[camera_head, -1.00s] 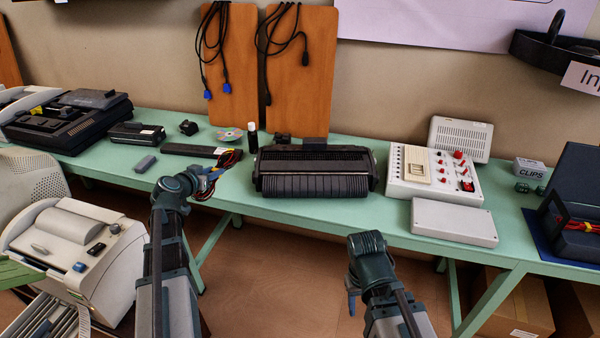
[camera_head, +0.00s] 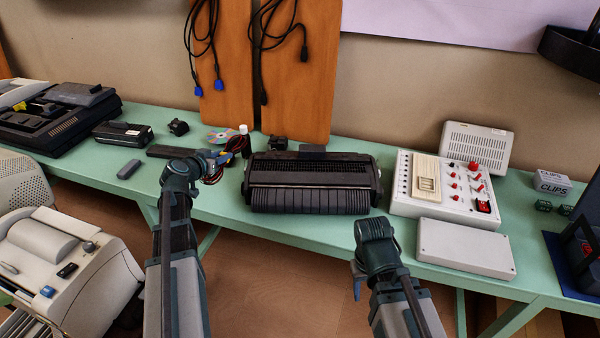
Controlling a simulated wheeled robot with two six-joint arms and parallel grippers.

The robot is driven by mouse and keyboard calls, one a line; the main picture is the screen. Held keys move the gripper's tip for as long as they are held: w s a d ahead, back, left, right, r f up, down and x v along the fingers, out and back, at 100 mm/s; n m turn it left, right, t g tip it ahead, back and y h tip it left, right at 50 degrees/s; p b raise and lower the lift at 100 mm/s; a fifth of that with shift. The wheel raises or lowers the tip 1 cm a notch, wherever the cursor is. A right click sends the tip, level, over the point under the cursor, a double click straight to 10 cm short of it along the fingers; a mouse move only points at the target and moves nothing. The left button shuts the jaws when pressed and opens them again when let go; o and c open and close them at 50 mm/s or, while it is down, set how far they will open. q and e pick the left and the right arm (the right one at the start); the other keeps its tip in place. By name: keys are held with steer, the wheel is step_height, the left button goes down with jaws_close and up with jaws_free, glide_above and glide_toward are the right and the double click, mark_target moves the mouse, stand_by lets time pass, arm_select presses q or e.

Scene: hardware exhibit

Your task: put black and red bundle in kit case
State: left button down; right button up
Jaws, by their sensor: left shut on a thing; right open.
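My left gripper (camera_head: 213,162) is shut on a cable bundle (camera_head: 237,146) with black and red strands, held over the bench left of the black roller unit. Some yellow shows at the grip, and the fingers partly hide the bundle. My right gripper (camera_head: 359,278) is open and empty, low in front of the bench edge. A dark blue case (camera_head: 594,212), which looks like the kit case, stands at the far right. The right picture edge cuts it off, and its inside is mostly hidden.
The black roller unit (camera_head: 312,184), a control panel (camera_head: 447,188) and a pale flat box (camera_head: 466,249) stand on the green bench (camera_head: 392,238) between the bundle and the case. A clips box (camera_head: 552,183) is near the case. A beige machine (camera_head: 62,262) stands at lower left.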

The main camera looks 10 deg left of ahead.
arm_select(q)
steer(key=shift+w, duration=0.2)
steer(key=b, duration=0.6)
glide_above(228, 186)
step_height(228, 186, down, 6)
steer(key=shift+f, duration=0.15)
steer(key=shift+f+b, duration=0.1)
steer(key=shift+b, duration=0.2)
step_height(228, 186, down, 3)
steer(key=b, duration=0.3)
steer(key=shift+f, duration=0.2)
steer(key=shift+f+b, duration=0.2)
steer(key=shift+b, duration=0.25)
steer(key=c, duration=0.6)
jaws_free()
steer(key=shift+o, duration=0.2)
steer(key=shift+r, duration=0.15)
